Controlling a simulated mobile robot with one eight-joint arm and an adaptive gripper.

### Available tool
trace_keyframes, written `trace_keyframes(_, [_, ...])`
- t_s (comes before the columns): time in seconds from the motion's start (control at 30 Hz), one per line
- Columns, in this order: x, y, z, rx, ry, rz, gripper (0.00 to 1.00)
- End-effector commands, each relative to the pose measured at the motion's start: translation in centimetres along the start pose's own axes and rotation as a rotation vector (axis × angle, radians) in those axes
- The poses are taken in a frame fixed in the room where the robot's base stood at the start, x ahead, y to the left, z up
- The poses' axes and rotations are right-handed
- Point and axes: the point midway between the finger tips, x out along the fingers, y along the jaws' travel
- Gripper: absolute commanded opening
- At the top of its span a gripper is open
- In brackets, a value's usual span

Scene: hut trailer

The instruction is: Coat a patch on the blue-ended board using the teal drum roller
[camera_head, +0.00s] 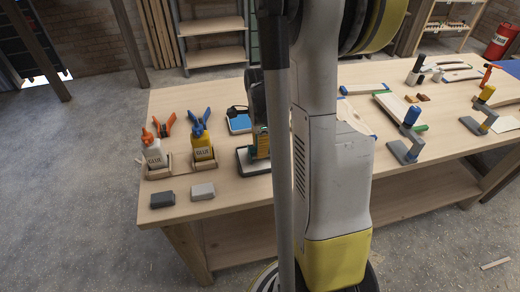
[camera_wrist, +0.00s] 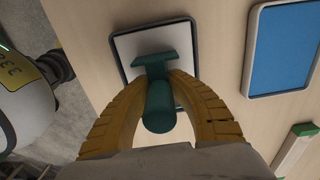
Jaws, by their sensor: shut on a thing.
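My gripper (camera_wrist: 160,95) has its yellow fingers closed on the handle of the teal drum roller (camera_wrist: 158,105). The roller's head is over a dark-rimmed tray with white in it (camera_wrist: 128,42). I cannot tell whether the head touches the white. In the head view, my gripper (camera_head: 259,132) and the roller are over the same tray (camera_head: 243,168), partly behind my arm. A pale board with a blue end (camera_head: 354,114) lies on the bench to the right, partly hidden by my arm.
A tray with blue in it (camera_head: 239,122) lies behind the white one. Glue bottles (camera_head: 154,153), clamps and two grey blocks (camera_head: 202,191) are at left.

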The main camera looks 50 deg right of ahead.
Motion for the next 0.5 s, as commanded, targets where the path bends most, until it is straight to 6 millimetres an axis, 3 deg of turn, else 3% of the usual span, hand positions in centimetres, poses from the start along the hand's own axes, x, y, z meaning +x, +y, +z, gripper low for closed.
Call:
trace_keyframes(0.27, [0.0, 0.0, 0.0, 0.000, 0.000, 0.000, 0.00])
trace_keyframes(0.5, [-1.7, 0.0, 0.0, 0.000, 0.000, 0.000, 0.00])
